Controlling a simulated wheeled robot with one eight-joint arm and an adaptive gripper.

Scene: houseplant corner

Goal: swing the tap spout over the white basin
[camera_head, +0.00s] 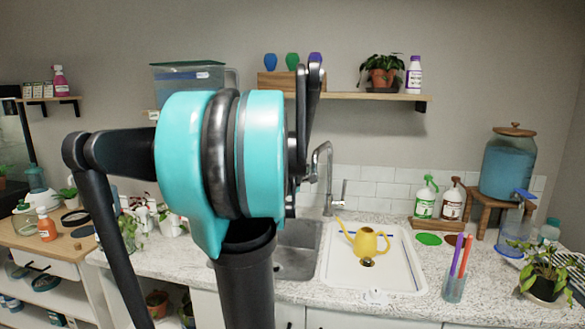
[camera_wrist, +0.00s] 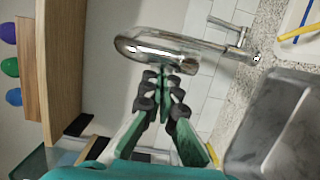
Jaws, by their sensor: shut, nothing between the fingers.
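The chrome tap spout (camera_head: 325,152) arches up behind the sinks, its outlet toward the steel basin (camera_head: 308,240) on the left. The white basin (camera_head: 403,277) is to the right, with a yellow watering can (camera_head: 367,243) standing in it. In the wrist view the spout (camera_wrist: 145,47) lies sideways just beyond my gripper (camera_wrist: 165,77). My gripper is shut and empty, with its fingertips right by the spout's curved end; I cannot tell whether they touch. My arm hides most of the gripper in the head view. The steel basin also shows in the wrist view (camera_wrist: 272,130).
A cup of markers (camera_head: 455,284) stands right of the white basin. A glass jar (camera_head: 508,165) is at the far right.

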